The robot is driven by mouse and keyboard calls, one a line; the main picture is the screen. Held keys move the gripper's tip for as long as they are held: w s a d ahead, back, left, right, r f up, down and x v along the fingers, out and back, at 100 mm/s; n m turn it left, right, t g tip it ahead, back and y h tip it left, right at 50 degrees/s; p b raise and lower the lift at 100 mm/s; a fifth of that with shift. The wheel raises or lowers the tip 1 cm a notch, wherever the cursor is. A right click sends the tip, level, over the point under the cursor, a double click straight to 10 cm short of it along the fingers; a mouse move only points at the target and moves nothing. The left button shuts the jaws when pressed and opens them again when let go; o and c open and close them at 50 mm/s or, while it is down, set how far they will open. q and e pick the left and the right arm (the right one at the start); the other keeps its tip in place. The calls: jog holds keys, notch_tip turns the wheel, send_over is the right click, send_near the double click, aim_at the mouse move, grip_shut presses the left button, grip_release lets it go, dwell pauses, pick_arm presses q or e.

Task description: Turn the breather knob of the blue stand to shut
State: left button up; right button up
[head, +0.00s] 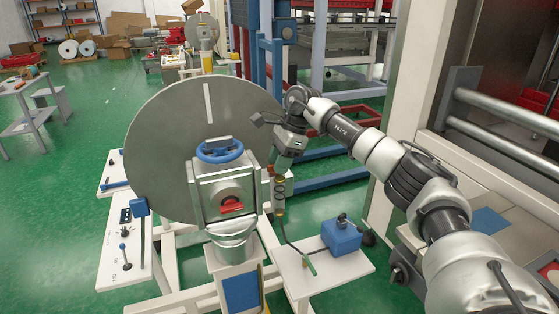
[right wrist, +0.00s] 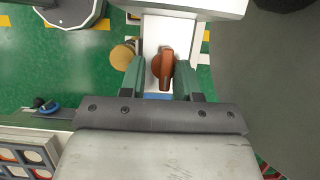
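The stand (head: 238,257) with a blue handwheel (head: 219,151) and a blue panel is in the middle of the head view, before a large grey disc (head: 160,130). A red part (head: 232,206) sits in a round opening on its front. My right gripper (head: 274,171) is at the right side of the stand's head. In the right wrist view an orange-brown knob (right wrist: 166,66) lies between the green fingers of the right gripper (right wrist: 160,76), its handle pointing toward the palm. The fingers are apart, with a visible gap at the left finger. My left gripper is out of view.
A side shelf (head: 325,272) with a blue box (head: 341,236) is right of the stand; a hanging cylinder (head: 279,195) is below my right gripper. A lever panel (head: 125,245) is at left. Machine frames stand at right. Green floor is free at left.

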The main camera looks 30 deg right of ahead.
jog(key=shift+a+f, duration=0.1)
jog(key=shift+f, duration=0.1)
jog(key=shift+w, duration=0.35)
jog(key=w+b+v, duration=0.1)
jog(key=b+v, duration=0.1)
jog(key=v, duration=0.8)
jog(key=shift+s+d+r, duration=0.25)
jog(key=shift+s+r, duration=0.1)
jog(key=shift+s, duration=0.15)
